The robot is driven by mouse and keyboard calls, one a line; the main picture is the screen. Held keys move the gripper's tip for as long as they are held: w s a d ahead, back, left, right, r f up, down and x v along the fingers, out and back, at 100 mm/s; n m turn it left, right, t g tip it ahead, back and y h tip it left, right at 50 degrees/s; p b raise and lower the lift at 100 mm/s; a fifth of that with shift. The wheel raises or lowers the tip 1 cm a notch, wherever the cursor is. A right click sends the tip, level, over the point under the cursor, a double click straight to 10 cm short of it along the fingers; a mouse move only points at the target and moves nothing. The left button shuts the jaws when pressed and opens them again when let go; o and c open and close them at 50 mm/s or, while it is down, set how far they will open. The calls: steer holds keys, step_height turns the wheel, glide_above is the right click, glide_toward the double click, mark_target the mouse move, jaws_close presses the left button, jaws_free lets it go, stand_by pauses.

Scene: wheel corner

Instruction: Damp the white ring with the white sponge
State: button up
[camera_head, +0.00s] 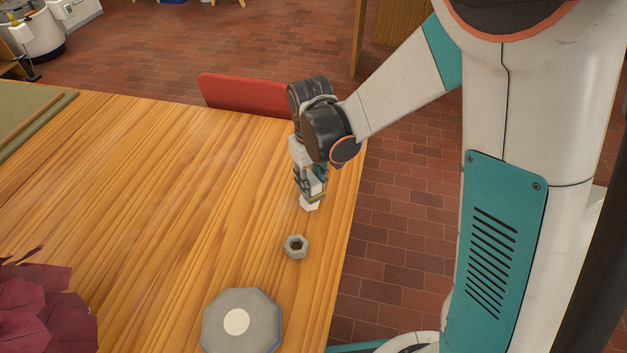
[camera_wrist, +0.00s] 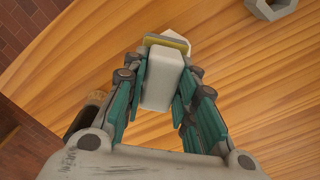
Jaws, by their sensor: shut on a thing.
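My gripper (camera_head: 312,184) is shut on the white sponge, a pale block (camera_wrist: 162,80) with a yellowish layer at its far end. It points down over the table near the right edge. A small white piece (camera_head: 309,204) lies on the table right under the sponge's end. It also shows just past the yellowish layer in the wrist view (camera_wrist: 179,40). It looks like the white ring, but the sponge covers part of it and I see no hole. I cannot tell for sure whether the sponge touches it.
A grey hexagonal ring (camera_head: 296,246) with a hole stands nearby on the wooden table (camera_head: 150,200). A grey octagonal block (camera_head: 262,325) with a white disc (camera_head: 236,321) is at the front. A dark red plant (camera_head: 45,310) stands at left. A red chair back (camera_head: 245,95) is beyond the table.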

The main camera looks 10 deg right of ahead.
steer(key=shift+s+a+f, duration=0.1)
steer(key=shift+a, duration=0.45)
steer(key=shift+s+a, duration=0.4)
steer(key=shift+s, duration=0.05)
steer(key=shift+s+r, duration=0.2)
steer(key=shift+s, duration=0.35)
steer(key=shift+s+d+f, duration=0.1)
steer(key=shift+s+d, duration=0.25)
steer(key=shift+d, duration=0.15)
steer(key=shift+d+f, duration=0.1)
steer(key=shift+d, duration=0.45)
steer(key=shift+r+p, duration=2.15)
steer(key=shift+r, duration=0.9)
